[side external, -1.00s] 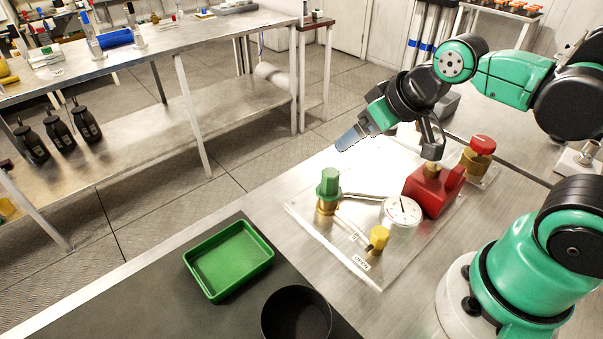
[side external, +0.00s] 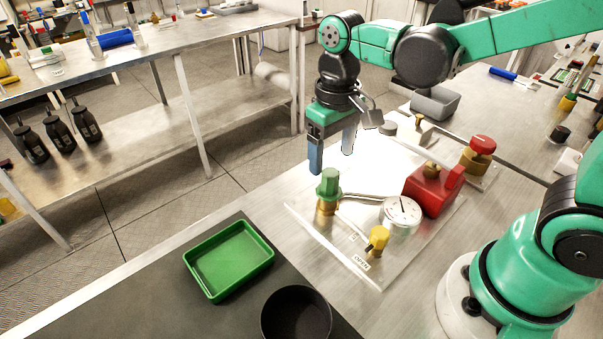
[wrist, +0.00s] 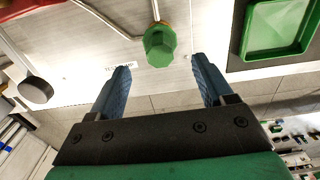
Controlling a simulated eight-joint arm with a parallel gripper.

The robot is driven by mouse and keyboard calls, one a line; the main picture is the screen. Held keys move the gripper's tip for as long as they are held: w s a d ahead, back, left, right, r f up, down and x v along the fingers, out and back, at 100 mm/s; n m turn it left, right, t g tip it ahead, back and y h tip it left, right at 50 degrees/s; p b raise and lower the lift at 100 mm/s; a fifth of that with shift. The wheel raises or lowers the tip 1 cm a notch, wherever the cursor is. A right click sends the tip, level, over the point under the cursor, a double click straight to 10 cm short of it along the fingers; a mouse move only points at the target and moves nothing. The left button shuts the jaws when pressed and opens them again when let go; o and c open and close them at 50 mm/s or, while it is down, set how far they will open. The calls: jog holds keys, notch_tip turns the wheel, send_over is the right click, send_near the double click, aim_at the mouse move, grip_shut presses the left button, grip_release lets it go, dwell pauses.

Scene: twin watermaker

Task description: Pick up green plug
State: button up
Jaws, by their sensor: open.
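The green plug (side external: 328,182) is a faceted green cap seated upright on a brass fitting (side external: 327,207) at the left end of the white board. In the wrist view the green plug (wrist: 159,46) shows centred ahead of the fingers, beyond their tips. My gripper (side external: 332,163) points down just above and behind the plug in the side view, with its blue fingers apart. The wrist view shows my gripper (wrist: 157,75) open and empty, the plug lying between the lines of the two fingers but not touched.
The white board also bears a pressure gauge (side external: 400,212), a yellow knob (side external: 378,238), a red block (side external: 433,190) and a red-topped valve (side external: 479,155). A green tray (side external: 230,262) and a black round bin (side external: 296,314) stand on the dark mat at the front.

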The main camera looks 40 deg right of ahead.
aim_at(331, 172)
jog(key=shift+f, duration=2.55)
grip_shut()
